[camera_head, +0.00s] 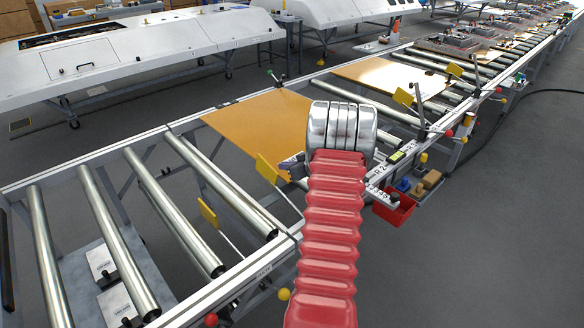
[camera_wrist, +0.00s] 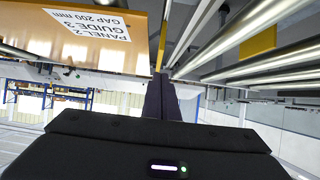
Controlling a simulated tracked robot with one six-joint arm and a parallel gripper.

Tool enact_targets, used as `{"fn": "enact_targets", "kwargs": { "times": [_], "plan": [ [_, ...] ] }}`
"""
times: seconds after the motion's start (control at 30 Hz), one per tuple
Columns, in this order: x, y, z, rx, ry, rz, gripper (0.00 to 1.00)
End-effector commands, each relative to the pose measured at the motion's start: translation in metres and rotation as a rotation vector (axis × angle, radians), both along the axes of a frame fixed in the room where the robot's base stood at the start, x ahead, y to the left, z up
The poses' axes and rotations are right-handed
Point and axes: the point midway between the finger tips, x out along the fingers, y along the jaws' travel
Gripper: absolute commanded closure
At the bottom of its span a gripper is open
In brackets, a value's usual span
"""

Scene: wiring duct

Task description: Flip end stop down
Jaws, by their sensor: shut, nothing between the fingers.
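Yellow end stop plates stand at the conveyor. One (camera_head: 266,168) is at the near edge of the orange panel (camera_head: 255,120), just left of my gripper (camera_head: 288,166). Another (camera_head: 208,212) hangs between the rollers further left, and a third (camera_head: 403,97) stands upright to the right. In the wrist view, my gripper (camera_wrist: 160,82) has its dark fingers together and empty. A thin yellow strip (camera_wrist: 163,38) shows just beyond the fingertips, seen edge-on. I cannot tell whether they touch it. My red arm hides part of the near rail.
The wrist view is upside down and shows the panel's label (camera_wrist: 88,32). Ball-ended levers, one red (camera_head: 211,320) and one yellow (camera_head: 284,294), stick out from the near rail. A red bin (camera_head: 393,209) hangs right of my arm. Open grey floor lies at the lower right.

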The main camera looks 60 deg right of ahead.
Motion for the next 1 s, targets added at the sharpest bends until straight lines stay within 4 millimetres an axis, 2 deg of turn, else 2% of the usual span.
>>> {"fn": "enact_targets", "kwargs": {
  "times": [0.1,0.4,1.0],
  "plan": [
    [0.016,-0.002,-0.011,0.002,0.001,0.003,1.00],
    [0.022,-0.005,-0.042,0.002,0.001,-0.001,1.00],
    [0.029,-0.003,-0.048,0.002,0.010,0.007,1.00]
  ]
}}
